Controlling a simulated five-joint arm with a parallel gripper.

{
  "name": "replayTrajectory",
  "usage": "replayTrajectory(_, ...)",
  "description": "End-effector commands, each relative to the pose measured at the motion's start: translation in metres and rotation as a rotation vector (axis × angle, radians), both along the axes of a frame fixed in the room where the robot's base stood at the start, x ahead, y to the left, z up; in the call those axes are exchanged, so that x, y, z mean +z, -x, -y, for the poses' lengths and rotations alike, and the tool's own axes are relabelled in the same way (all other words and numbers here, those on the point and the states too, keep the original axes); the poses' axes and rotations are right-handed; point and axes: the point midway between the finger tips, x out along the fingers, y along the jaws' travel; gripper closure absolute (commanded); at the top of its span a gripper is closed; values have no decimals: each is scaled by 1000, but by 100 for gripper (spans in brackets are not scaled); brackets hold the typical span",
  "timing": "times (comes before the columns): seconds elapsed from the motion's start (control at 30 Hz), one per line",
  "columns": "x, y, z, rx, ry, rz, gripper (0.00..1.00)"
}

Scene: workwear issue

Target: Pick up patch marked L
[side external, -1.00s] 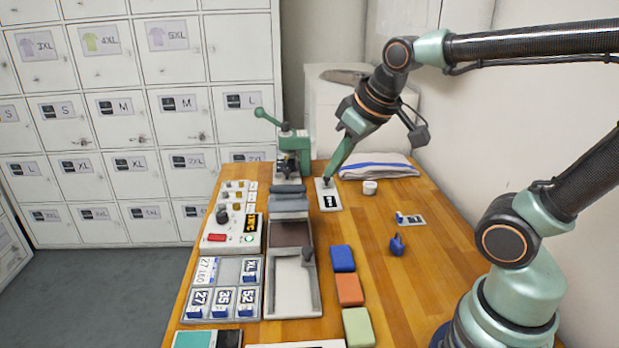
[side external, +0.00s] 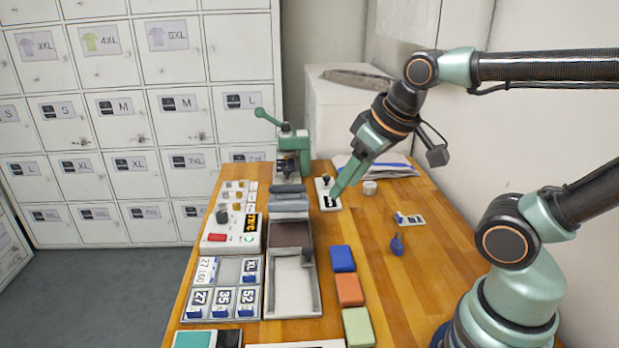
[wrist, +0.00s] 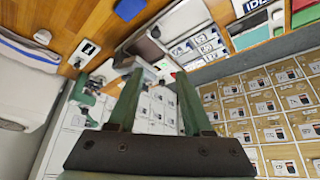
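I cannot make out a patch that clearly reads L. A white plate (side external: 323,190) with a dark knob and a small black label (side external: 330,201) lies on the table by the press; its marking is too small to read. It also shows in the wrist view (wrist: 89,47). A small white card (side external: 413,219) with a blue knob lies farther right, its mark unreadable.
A green press (side external: 292,150) stands behind the plate. A grey tray (side external: 316,285) and blue, orange and green blocks (side external: 343,259) lie nearer the front. The right side of the table is mostly clear.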

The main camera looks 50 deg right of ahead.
Motion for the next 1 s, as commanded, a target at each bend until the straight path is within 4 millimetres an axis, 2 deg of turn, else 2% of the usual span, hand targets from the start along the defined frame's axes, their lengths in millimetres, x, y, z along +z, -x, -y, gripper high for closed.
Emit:
replayTrajectory(0.2,1,-3,4,-15,0,-8,50)
replayTrajectory(0.37,0,-18,31,-100,-2,-65,50)
replayTrajectory(0.57,-9,-43,92,-270,-22,-172,50)
replayTrajectory(0.7,-24,-54,141,-390,-48,-245,50)
replayTrajectory(0.87,-50,-57,201,-524,-88,-325,50)
replayTrajectory(1.0,-78,-50,252,-632,-129,-389,50)
